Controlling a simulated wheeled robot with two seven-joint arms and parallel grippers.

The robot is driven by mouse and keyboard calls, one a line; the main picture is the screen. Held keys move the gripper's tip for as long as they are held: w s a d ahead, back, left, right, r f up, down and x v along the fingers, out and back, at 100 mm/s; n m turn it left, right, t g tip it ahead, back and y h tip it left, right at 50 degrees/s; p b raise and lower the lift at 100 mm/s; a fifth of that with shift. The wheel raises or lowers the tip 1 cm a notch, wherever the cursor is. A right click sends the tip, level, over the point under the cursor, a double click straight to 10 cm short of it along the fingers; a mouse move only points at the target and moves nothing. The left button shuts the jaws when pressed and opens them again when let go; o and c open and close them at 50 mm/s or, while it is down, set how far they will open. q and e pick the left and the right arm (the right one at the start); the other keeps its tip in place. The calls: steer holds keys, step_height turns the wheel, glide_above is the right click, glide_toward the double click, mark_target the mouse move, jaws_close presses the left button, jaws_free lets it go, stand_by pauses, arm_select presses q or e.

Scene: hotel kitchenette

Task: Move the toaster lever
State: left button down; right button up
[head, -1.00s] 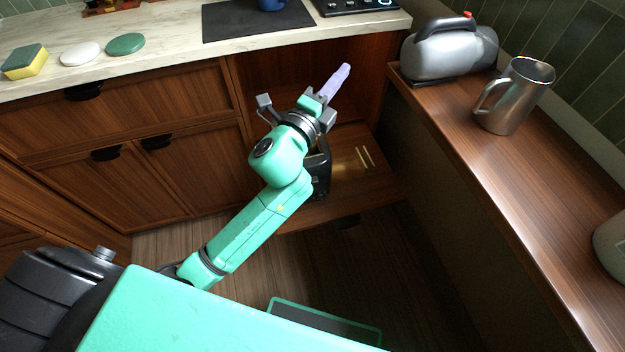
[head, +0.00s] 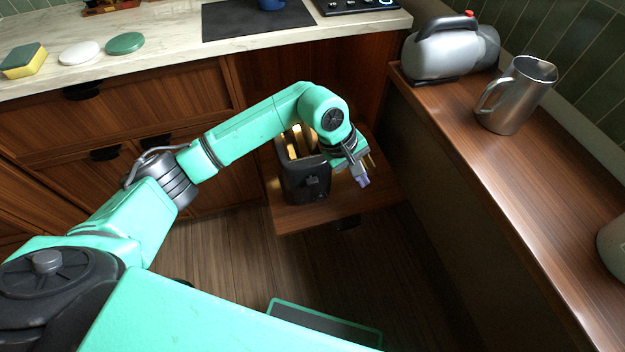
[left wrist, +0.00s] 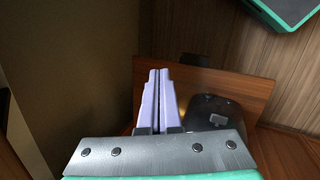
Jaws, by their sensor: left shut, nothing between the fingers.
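The black toaster (head: 304,180) stands on the low wooden shelf (head: 262,190) under the counter, its slots lit warm. In the left wrist view the toaster (left wrist: 228,120) is at the right, with a small light grey piece on its face that may be the lever (left wrist: 217,119). My left gripper (head: 363,181) is just right of the toaster, apart from it and pointing down. In the left wrist view my left gripper (left wrist: 159,75) shows its lilac fingers shut together with nothing between them. My arm covers the toaster's back part. My right gripper does not show.
A wooden side counter (head: 470,140) at the right carries a grey kettle-like appliance (head: 445,55) and a metal mug (head: 515,95). The back counter holds a sponge (head: 23,62) and two discs. The floor before the shelf is clear.

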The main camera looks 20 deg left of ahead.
mark_target(313, 182)
arm_select(q)
steer(key=w+a+f+m+y, duration=0.1)
steer(key=a+y, duration=0.4)
steer(key=a, duration=0.6)
steer(key=shift+w+a+f+m+y, duration=0.2)
steer(key=shift+w+a+m+y, duration=0.15)
steer(key=shift+w, duration=0.35)
steer(key=f+b, duration=0.1)
steer(key=f, duration=0.1)
steer(key=f+b, duration=0.3)
steer(key=f, duration=0.1)
steer(key=shift+w+a+f, duration=0.15)
steer(key=shift+w, duration=0.1)
steer(key=shift+f+b, duration=0.35)
steer(key=shift+b, duration=0.05)
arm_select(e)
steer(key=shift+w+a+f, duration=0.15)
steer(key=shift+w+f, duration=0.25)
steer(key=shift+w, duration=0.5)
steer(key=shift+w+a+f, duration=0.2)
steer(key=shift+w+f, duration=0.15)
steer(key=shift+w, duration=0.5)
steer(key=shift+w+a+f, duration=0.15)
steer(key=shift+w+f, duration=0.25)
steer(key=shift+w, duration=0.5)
arm_select(q)
steer(key=shift+f, duration=0.1)
